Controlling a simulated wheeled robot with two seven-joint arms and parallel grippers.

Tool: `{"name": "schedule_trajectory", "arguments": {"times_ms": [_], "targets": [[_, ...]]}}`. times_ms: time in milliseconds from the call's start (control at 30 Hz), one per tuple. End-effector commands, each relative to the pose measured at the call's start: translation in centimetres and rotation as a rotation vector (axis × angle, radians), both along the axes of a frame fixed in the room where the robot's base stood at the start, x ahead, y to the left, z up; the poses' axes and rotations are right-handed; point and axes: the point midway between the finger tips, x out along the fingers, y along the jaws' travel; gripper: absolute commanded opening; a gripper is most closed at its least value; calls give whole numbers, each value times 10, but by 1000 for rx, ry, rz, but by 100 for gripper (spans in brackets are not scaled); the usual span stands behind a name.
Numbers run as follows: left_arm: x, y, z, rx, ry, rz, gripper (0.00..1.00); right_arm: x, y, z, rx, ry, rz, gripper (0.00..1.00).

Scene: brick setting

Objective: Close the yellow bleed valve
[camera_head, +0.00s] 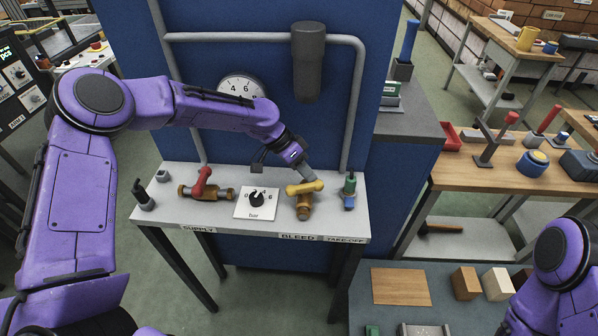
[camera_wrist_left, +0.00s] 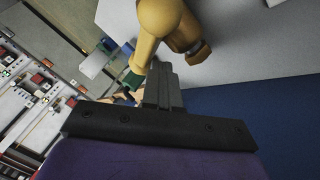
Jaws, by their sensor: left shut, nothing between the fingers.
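The yellow bleed valve (camera_head: 304,193) stands on the white shelf above the BLEED label. Its yellow handle (camera_head: 305,187) lies crosswise, roughly left to right, on a brass body (camera_head: 303,208). My left gripper (camera_head: 309,175) is just behind the right part of the handle, fingers shut with nothing between them. In the left wrist view the shut fingers (camera_wrist_left: 162,78) point at the yellow and brass valve (camera_wrist_left: 165,25). I cannot tell whether they touch it. My right arm shows at the lower right, but its gripper is out of view.
A red-handled supply valve (camera_head: 203,183) and a dial plate (camera_head: 256,203) sit left on the white shelf (camera_head: 345,222). A green and blue take-off fitting (camera_head: 349,191) stands close right. A grey cylinder (camera_head: 308,60) and pipes hang on the blue panel above.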

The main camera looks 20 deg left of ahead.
Motion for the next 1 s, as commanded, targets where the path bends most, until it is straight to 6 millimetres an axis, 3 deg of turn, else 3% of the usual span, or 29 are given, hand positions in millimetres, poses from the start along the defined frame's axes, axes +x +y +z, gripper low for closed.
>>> {"name": "schedule_trajectory", "arguments": {"times_ms": [1000], "targets": [[0,-9,0,-1,1,3,0,0,0,5,0,0,0,0]]}}
